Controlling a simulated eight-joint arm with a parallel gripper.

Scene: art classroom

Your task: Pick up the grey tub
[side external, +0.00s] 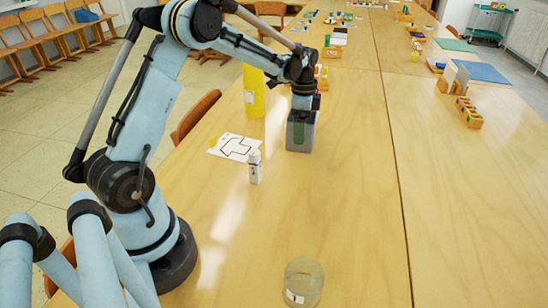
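The grey tub (302,138) stands upright on the wooden table, a little right of the picture's middle in the side external view. A green patch shows on its front. My gripper (303,102) points down at the tub's top, at or just inside its opening. The fingertips are small and partly hidden by the tub and wrist, so I cannot tell whether they are open or shut, or whether they touch the tub. The tub appears to rest on the table.
A yellow cylinder (254,92) stands just left of the tub. A clear glass jar (304,282) is at the front. Wooden trays (468,112) stand at right. The table's front right is clear.

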